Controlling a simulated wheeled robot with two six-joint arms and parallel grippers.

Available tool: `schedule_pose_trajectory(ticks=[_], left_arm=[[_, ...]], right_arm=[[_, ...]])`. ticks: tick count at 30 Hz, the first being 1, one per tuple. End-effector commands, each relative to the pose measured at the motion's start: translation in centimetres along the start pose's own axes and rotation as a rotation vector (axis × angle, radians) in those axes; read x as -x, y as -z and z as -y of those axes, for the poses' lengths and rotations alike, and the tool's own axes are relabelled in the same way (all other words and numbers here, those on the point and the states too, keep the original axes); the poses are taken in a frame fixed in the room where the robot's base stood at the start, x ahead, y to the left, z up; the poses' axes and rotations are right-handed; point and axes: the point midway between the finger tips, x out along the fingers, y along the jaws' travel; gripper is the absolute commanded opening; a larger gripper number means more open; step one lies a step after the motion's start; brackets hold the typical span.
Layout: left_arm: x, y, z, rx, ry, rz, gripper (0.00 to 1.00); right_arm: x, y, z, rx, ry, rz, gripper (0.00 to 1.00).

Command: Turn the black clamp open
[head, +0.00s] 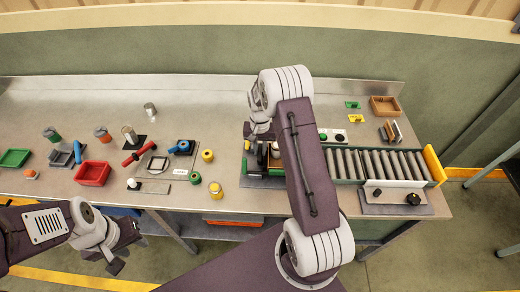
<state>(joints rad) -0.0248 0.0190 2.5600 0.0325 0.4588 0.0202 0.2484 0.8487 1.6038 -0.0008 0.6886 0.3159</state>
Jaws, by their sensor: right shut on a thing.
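My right gripper (262,133) is above the left end of the roller line, seen from above and partly covered by my own arm. It is shut on a small dark part that seems to be the black clamp (261,154). The clamp's shape and the angle of its handle are mostly hidden by the gripper and arm. My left gripper (125,256) hangs in front of the table at lower left, empty, with its dark fingers apart.
The roller conveyor (375,164) runs right to a yellow end stop (434,165). A plate with black knobs (413,198) lies in front. A red tray (93,173), a blue-handled clamp (181,147) and small parts stand at left.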

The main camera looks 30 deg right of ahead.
Motion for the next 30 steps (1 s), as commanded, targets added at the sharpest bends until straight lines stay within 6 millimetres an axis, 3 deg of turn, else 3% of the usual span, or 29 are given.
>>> schedule_pose_trajectory(ticks=[9,10,12,22,30], left_arm=[[0.0,0.0,0.0,0.0,0.0,0.0,0.36],[0.0,0.0,0.0,0.0,0.0,0.0,0.36],[0.0,0.0,0.0,0.0,0.0,0.0,0.36],[-0.2,0.0,0.0,0.0,0.0,0.0,0.36],[-1.6,-0.2,0.0,0.0,0.0,0.0,0.36]], right_arm=[[-0.1,-0.1,0.0,-0.005,0.0,0.003,0.0],[-0.1,-0.1,0.0,-0.005,0.0,0.003,0.25],[-0.1,-0.1,0.0,-0.004,0.0,0.002,0.38],[0.3,0.0,0.0,-0.002,0.001,0.0,0.38],[5.8,0.1,0.0,-0.003,0.002,-0.004,0.38]])
